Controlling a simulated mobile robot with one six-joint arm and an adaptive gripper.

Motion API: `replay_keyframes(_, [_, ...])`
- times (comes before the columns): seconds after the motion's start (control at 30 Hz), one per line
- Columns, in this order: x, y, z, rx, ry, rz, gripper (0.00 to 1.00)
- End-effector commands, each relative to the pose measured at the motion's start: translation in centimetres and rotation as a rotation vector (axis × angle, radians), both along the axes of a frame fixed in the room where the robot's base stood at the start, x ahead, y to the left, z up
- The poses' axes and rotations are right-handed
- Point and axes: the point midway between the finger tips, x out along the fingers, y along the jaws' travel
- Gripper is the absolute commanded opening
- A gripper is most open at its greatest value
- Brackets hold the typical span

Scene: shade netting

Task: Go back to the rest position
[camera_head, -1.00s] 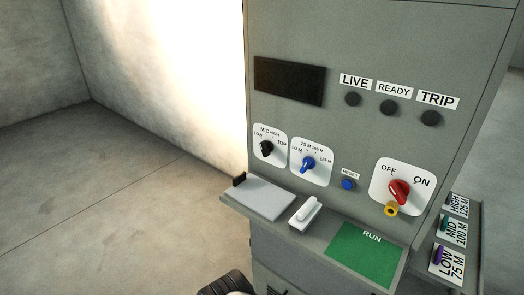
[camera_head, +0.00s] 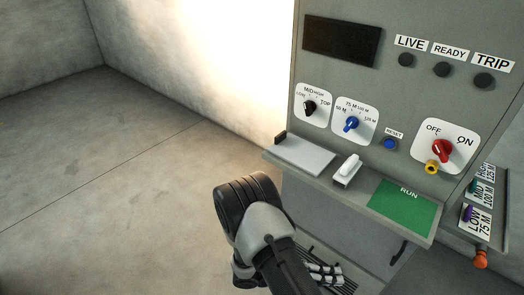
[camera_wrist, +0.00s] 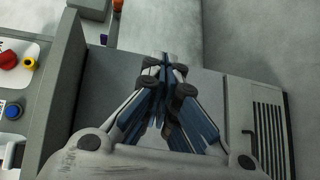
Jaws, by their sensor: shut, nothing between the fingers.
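My gripper (camera_wrist: 166,66) is shut and empty in the wrist view, with its blue-grey fingers together in front of the cabinet's lower front. In the head view my black and grey arm reaches in from the bottom, below the ledge of the grey control cabinet (camera_head: 335,215). The fingers appear clear of the controls.
The cabinet carries a red switch (camera_head: 442,151) at ON, a blue dial (camera_head: 351,123), a black dial (camera_head: 310,107) and a blue reset button (camera_head: 390,144). A white block (camera_head: 347,169) and a green RUN plate (camera_head: 405,205) are on the ledge. Open concrete floor (camera_head: 90,200) lies left.

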Motion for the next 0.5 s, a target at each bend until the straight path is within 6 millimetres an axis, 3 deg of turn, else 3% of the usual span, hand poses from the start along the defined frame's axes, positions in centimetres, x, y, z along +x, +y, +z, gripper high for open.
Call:
replay_keyframes(0.03, [0.3,0.1,2.0,0.04,-0.004,-0.044,0.0])
replay_keyframes(0.2, [-0.4,0.1,8.0,0.21,0.025,-0.186,0.0])
replay_keyframes(0.5, [-3.5,0.5,17.0,0.583,0.027,-0.314,0.0])
